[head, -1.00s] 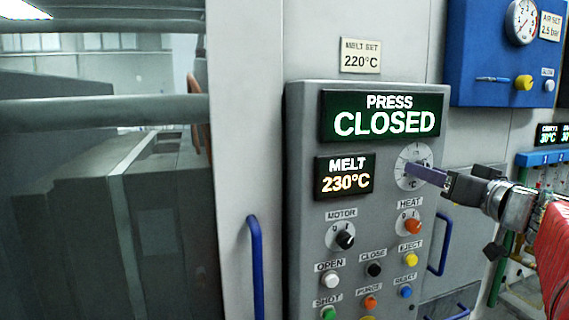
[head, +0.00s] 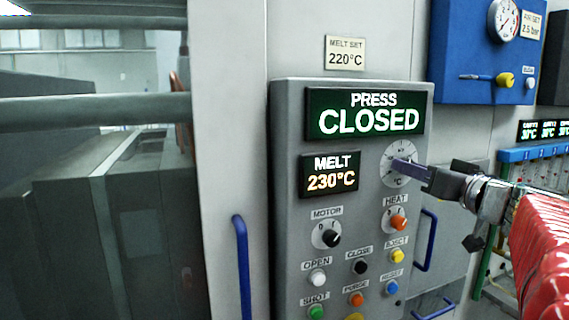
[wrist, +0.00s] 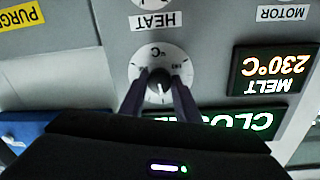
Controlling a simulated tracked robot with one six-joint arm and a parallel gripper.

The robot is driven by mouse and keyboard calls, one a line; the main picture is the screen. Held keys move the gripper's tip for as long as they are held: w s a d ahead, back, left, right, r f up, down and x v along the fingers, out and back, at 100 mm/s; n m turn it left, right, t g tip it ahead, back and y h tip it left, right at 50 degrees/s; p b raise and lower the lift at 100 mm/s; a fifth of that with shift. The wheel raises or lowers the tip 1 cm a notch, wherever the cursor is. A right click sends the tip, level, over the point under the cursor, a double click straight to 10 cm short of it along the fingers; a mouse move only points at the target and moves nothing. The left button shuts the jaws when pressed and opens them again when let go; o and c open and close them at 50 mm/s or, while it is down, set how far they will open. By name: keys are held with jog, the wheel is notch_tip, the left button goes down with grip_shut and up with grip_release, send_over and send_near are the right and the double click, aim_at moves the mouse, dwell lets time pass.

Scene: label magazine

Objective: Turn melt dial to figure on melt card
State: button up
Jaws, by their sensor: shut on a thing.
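The melt card (head: 345,53), a small plate above the panel, reads "MELT SET 220°C". The melt display (head: 330,175) reads 230°C in amber; in the wrist view the display (wrist: 275,72) appears upside down. The melt dial (head: 402,180) is a round white scale right of that display. My gripper (head: 397,164) reaches in from the right, its purple fingers at the dial's centre. In the wrist view, the fingers (wrist: 160,80) are shut on the dial's knob (wrist: 158,88), with the white scale (wrist: 160,53) around it. The fingers partly hide the scale and pointer.
The grey panel also bears a green "PRESS CLOSED" display (head: 365,113), a motor switch (head: 330,238), a heat switch (head: 398,222) and several coloured buttons below. A blue handle (head: 241,265) stands left of the panel, another (head: 427,240) right. A blue air box (head: 475,50) hangs upper right.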

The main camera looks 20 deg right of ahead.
jog(key=shift+m, duration=0.7)
jog(key=shift+c, duration=0.3)
jog(key=o, duration=1)
jog(key=shift+o, duration=0.2)
jog(key=shift+s, duration=0.15)
